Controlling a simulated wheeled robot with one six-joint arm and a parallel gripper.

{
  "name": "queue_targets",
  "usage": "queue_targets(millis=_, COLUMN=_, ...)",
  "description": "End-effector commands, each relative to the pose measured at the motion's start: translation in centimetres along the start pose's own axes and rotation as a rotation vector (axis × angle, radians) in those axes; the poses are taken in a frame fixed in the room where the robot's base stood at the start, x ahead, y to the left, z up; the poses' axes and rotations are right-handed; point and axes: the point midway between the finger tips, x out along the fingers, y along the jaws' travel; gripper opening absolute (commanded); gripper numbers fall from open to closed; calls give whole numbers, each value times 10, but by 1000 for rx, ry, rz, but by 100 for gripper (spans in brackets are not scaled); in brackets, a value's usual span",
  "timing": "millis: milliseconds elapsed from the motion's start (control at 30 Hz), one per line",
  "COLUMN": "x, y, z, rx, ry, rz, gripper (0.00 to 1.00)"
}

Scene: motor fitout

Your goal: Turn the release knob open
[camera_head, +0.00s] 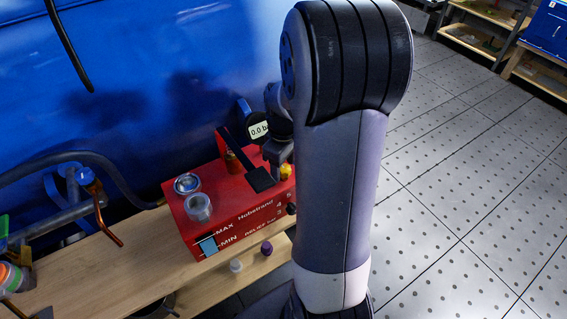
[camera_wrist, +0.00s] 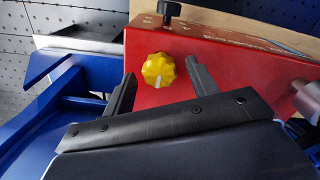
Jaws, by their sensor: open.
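The red hydraulic unit (camera_head: 225,205) stands on a wooden bench. A yellow knob (camera_wrist: 158,70) with lobed edges and a white mark pointing down in the wrist view sits on its red face; it also shows partly, beside my arm, in the head view (camera_head: 286,172). A black knob (camera_wrist: 169,9) is at the unit's edge. I cannot tell from lettering which is the release knob. My gripper (camera_wrist: 162,74) is open, its two dark fingers left and right of the yellow knob in the wrist view, with gaps on both sides. Depth to the knob is unclear.
A gauge display (camera_head: 260,130) is close beside my wrist. Clear cups (camera_head: 198,207) stand on the unit's top. Small purple and white caps (camera_head: 266,248) are below its front. A blue wall rises behind. Tiled floor (camera_head: 470,190) at right is open.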

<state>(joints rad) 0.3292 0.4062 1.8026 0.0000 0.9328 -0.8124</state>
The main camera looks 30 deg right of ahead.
Motion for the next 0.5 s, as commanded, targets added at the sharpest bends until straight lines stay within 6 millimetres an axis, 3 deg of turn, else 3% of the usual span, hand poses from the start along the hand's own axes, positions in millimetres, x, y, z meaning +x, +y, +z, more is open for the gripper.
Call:
queue_targets(millis=67, x=0, y=0, z=0, rx=0, ry=0, rz=0, gripper=54)
queue_targets(millis=500, x=0, y=0, z=0, rx=0, ry=0, rz=0, gripper=18)
